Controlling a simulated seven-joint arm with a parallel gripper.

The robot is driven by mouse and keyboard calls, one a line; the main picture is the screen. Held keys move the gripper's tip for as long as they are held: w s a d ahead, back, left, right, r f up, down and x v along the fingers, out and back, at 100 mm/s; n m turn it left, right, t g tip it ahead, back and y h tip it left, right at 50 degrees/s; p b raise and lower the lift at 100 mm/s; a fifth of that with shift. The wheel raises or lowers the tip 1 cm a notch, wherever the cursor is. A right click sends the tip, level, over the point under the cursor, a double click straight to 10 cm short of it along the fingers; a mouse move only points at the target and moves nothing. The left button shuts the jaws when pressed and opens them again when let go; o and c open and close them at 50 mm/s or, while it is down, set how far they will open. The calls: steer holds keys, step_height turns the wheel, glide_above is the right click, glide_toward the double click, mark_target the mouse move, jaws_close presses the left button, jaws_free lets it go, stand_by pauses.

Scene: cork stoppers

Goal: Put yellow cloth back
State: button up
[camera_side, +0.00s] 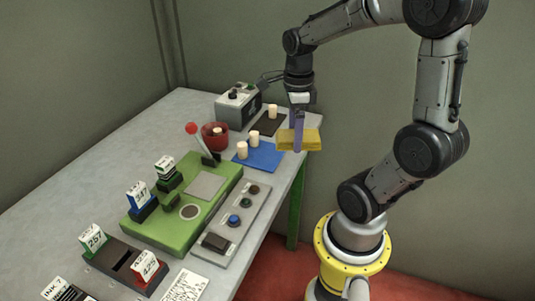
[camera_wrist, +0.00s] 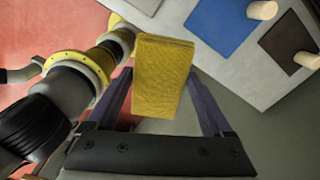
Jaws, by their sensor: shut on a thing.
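A folded yellow cloth (camera_side: 300,140) hangs in my gripper (camera_side: 298,128) at the table's right edge in the side view. In the wrist view the cloth (camera_wrist: 162,78) fills the space between the two purple fingers of my gripper (camera_wrist: 160,95). The gripper is shut on the cloth and holds it up, clear of the floor. In the wrist view the cloth appears beyond the table edge, over the floor. The side view does not show clearly how high it is above the table level.
A blue mat (camera_side: 262,158) and a dark mat (camera_side: 266,122) bear cork stoppers. A red bowl (camera_side: 215,136) and a grey box (camera_side: 238,106) stand nearby. A green machine (camera_side: 180,205) with a red-knobbed lever and a button panel (camera_side: 238,222) take up the front table.

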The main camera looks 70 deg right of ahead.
steer(key=w+d+f, duration=0.4)
steer(key=w+d, duration=0.1)
steer(key=w, duration=0.2)
glide_above(266, 155)
steer(key=f, duration=0.4)
steer(key=shift+s+a+f, duration=0.3)
steer(key=shift+s+a, duration=0.1)
steer(key=shift+w+d+f, duration=0.2)
steer(key=shift+w+f, duration=0.05)
steer(key=shift+f, duration=0.15)
steer(key=shift+w+d+f, duration=0.1)
steer(key=shift+f, duration=0.8)
steer(key=shift+w+d+f, duration=0.1)
steer(key=shift+f, duration=0.8)
steer(key=shift+f, duration=0.1)
steer(key=o, duration=1.5)
steer(key=shift+o, duration=0.2)
